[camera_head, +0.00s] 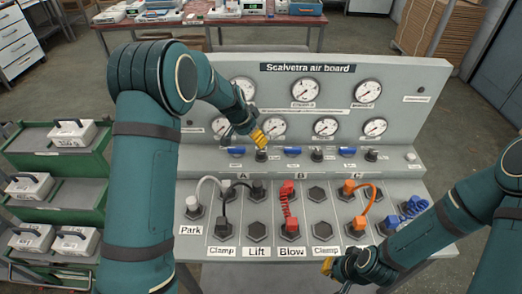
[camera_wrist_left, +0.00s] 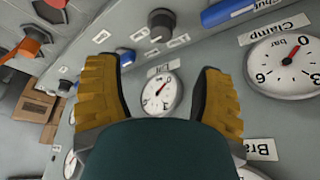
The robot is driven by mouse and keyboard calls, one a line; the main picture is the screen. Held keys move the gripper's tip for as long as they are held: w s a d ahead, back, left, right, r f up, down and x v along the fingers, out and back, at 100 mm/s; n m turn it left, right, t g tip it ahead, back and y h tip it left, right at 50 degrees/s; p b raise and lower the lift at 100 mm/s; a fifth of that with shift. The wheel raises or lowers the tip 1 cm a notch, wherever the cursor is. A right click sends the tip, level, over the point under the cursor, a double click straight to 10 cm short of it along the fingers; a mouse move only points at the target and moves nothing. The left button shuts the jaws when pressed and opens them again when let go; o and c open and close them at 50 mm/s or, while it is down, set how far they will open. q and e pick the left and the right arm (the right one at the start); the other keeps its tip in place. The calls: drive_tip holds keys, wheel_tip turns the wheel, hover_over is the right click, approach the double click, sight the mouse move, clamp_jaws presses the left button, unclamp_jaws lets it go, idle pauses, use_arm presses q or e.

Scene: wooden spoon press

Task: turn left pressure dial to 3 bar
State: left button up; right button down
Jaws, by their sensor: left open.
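In the head view, the air board (camera_head: 410,75) has a row of small black dials along its ledge. The leftmost black dial (camera_head: 261,156) is directly below the yellow fingertips of my left gripper (camera_head: 258,137). In the left wrist view, my left gripper (camera_wrist_left: 158,78) has its fingers spread, with nothing held between them. A black dial (camera_wrist_left: 161,22) shows beyond the fingertips, and a small gauge (camera_wrist_left: 157,94) appears between the fingers. A larger gauge (camera_wrist_left: 287,62), with a red needle near 0, is at the right. My right gripper (camera_head: 328,266) is low in the head view; its opening is unclear.
Blue handles (camera_head: 292,152) sit between the dials on the ledge. In front are hex sockets with a red coiled hose (camera_head: 287,204), an orange hose (camera_head: 368,199) and a blue plug (camera_head: 413,206). Green shelves (camera_head: 70,193) with white boxes stand at the left.

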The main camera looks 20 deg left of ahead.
sight(261, 151)
use_arm(q)
drive_tip(key=x, duration=1.1)
drive_tip(key=shift+w+f+b, duration=0.1)
drive_tip(key=shift+f+b, duration=0.15)
drive_tip(key=shift+b, duration=0.1)
clamp_jaws()
